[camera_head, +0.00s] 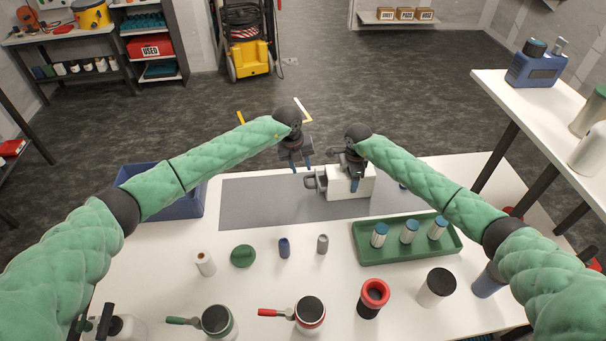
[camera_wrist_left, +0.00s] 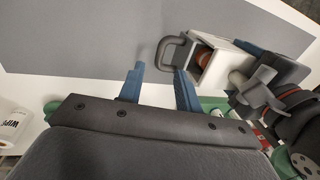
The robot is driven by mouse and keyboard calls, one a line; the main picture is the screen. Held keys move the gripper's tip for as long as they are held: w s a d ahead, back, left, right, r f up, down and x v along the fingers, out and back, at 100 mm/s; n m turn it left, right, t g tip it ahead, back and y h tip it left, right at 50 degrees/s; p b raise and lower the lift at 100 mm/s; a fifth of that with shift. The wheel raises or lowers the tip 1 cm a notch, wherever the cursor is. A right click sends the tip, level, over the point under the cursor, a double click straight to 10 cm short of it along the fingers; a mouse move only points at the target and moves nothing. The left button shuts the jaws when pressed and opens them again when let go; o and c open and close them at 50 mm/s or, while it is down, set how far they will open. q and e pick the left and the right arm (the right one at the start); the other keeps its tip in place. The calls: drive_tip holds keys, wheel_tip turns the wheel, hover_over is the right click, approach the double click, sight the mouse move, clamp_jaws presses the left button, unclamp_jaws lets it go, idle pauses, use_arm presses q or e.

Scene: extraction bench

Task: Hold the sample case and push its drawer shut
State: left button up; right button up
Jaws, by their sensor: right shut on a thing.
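The white sample case (camera_head: 348,187) stands on the grey mat, right of the mat's middle. Its drawer (camera_head: 322,180) sticks out on the left side, with a grey loop handle (camera_wrist_left: 172,48) at its end. A reddish-orange item (camera_wrist_left: 203,57) shows inside in the left wrist view. My right gripper (camera_head: 354,172) is shut on the case from above; its fingertips are partly hidden by the arm. My left gripper (camera_head: 301,167) is open and empty, just left of the handle and apart from it. Its two blue fingers (camera_wrist_left: 160,88) show in the left wrist view.
The grey mat (camera_head: 255,200) is clear left of the case. A blue bin (camera_head: 185,207) stands at the left. A green tray (camera_head: 380,245) with several blue-capped vials lies in front of the case. Jars and a green lid (camera_head: 243,256) stand along the near side.

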use_arm(q)
drive_tip(key=r, duration=0.2)
drive_tip(key=a+r, duration=0.1)
drive_tip(key=r, duration=0.2)
drive_tip(key=shift+r, duration=0.3)
drive_tip(key=shift+c, duration=0.2)
